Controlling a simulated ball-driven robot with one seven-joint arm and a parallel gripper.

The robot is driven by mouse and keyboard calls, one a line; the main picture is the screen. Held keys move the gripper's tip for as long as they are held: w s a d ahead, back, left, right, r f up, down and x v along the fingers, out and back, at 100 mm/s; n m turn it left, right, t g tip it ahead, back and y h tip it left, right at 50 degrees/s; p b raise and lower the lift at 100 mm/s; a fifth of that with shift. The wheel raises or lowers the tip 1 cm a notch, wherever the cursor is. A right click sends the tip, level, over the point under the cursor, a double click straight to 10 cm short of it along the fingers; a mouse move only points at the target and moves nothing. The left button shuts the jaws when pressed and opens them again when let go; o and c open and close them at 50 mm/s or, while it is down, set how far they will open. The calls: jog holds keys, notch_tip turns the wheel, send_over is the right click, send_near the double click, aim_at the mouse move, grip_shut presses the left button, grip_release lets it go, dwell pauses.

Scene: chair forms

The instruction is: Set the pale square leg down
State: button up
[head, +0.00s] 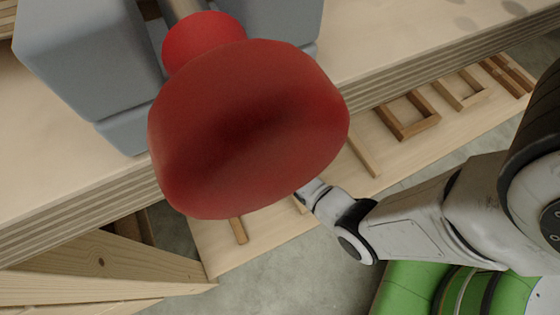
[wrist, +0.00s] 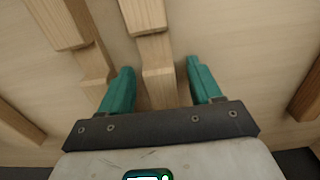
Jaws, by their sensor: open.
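The pale square leg (wrist: 158,52) is a light wooden bar with a stepped end, seen in the wrist view over a pale board. My gripper (wrist: 160,68) is open, with one teal finger on each side of the leg. A narrow gap shows between the leg and each finger. I cannot tell whether the leg rests fully on the board. In the head view, my gripper's fingers are hidden behind a large red rounded object, and only a light stick end shows near my wrist.
The red object (head: 250,130) and grey blocks (head: 90,55) are at the bench (head: 400,45). On the low board (head: 275,230) are a stick (head: 362,155) and wooden frames (head: 408,116). In the wrist view, another stepped bar (wrist: 62,22) lies left of the leg, and a brown stick (wrist: 307,95) right.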

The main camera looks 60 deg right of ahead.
notch_tip(320, 180, up, 12)
jog(key=p, duration=0.7)
jog(key=s+a+r+n+t, duration=0.1)
jog(key=s+a+r+n, duration=0.5)
jog(key=s+a+r, duration=0.4)
notch_tip(320, 180, up, 3)
jog(key=shift+s+a+f, duration=0.15)
jog(key=shift+s+a, duration=0.15)
jog(key=shift+s, duration=0.95)
